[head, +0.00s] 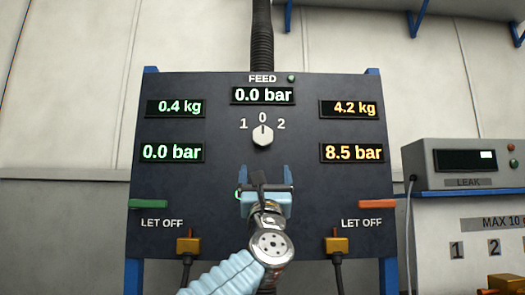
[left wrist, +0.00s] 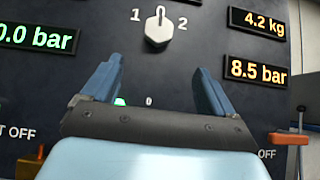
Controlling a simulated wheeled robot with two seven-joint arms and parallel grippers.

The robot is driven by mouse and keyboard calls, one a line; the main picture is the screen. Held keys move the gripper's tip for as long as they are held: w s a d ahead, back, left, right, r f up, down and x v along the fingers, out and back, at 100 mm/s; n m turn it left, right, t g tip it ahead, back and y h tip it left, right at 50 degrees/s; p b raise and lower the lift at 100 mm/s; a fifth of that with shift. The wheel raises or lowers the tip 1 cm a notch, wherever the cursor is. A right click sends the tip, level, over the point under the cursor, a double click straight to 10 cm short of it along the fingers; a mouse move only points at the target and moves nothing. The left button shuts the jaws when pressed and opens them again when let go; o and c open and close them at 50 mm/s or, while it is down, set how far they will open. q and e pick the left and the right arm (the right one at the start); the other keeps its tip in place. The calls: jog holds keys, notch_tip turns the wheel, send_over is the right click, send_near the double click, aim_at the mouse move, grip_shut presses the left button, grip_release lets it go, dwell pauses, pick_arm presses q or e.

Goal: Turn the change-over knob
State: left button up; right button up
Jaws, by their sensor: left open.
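The change-over knob (head: 263,135) is a small white knob on the dark panel (head: 220,100), under the FEED display, with the marks 1, 0 and 2 around it. Its pointer stands upright at 0. It also shows in the left wrist view (left wrist: 158,27), beyond the fingertips and between their lines. My left gripper (head: 264,170) is below the knob in the head view, apart from it. In the left wrist view its two blue fingers (left wrist: 155,75) are spread with nothing between them. My right gripper is not in view.
The FEED display (head: 263,96) reads 0.0 bar. A green lever (head: 148,204) and an orange lever (head: 377,204) jut out at the panel's sides. Cabled brass-coloured connectors (head: 188,244) sit below. A LEAK meter (head: 463,164) stands at right. The panel around the knob is clear.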

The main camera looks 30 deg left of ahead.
aim_at(263, 141)
pick_arm(q)
jog(key=p+x, duration=1)
jog(key=x, duration=0.3)
jog(key=shift+s+a+r, duration=0.1)
jog(key=shift+r, duration=0.05)
jog(key=shift+w+a+r+p, duration=0.2)
jog(key=shift+w+p, duration=0.15)
jog(key=shift+p, duration=0.1)
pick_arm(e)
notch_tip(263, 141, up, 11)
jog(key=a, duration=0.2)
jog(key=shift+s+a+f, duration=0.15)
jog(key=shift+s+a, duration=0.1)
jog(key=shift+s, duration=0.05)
pick_arm(q)
jog(key=c, duration=1.1)
jog(key=shift+o, duration=0.2)
